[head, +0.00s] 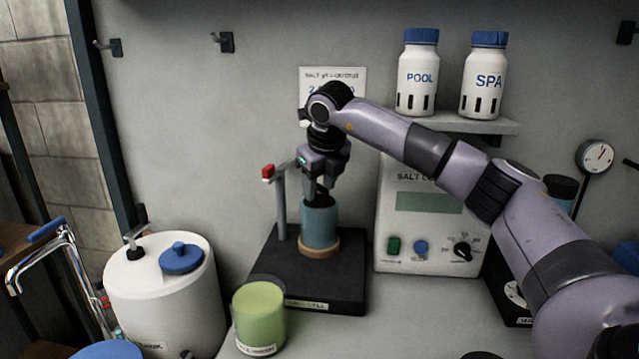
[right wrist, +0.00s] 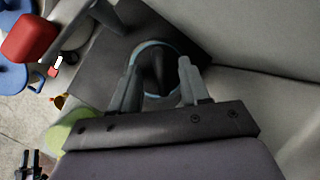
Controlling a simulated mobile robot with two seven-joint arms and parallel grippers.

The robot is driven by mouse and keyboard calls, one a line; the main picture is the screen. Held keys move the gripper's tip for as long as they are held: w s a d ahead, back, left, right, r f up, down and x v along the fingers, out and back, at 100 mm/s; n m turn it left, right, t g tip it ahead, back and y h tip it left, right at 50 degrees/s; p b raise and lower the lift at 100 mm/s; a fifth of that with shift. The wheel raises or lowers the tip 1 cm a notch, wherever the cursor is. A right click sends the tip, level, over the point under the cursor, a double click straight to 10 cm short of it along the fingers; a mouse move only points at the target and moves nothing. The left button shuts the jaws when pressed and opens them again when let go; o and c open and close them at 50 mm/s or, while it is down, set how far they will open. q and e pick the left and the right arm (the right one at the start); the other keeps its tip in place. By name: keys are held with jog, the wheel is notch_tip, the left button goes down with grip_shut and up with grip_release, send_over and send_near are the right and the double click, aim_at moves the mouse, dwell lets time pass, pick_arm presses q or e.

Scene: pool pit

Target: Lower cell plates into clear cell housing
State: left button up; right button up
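The clear cell housing (head: 320,224) is a bluish see-through cylinder. It stands upright in a tan ring on a black stand. My right gripper (head: 323,172) is directly above it, pointing down. The dark cell plates (head: 319,192) show under the gripper at the housing's mouth. In the right wrist view the plates (right wrist: 159,70) lie inside the housing's round rim, and the right gripper's fingers (right wrist: 159,84) stand apart on either side, with gaps to the plates. How deep the plates sit is hard to tell. My left gripper is not in view.
The black stand (head: 335,285) has a post with a red tip (head: 268,172). A green jar (head: 259,318) stands in front, a white tank (head: 165,290) at left. The salt cell control box (head: 424,245) is right behind. POOL (head: 417,75) and SPA (head: 484,78) bottles sit on a shelf.

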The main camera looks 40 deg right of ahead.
jog(key=v, duration=0.7)
jog(key=shift+a, duration=0.1)
dwell(0.8)
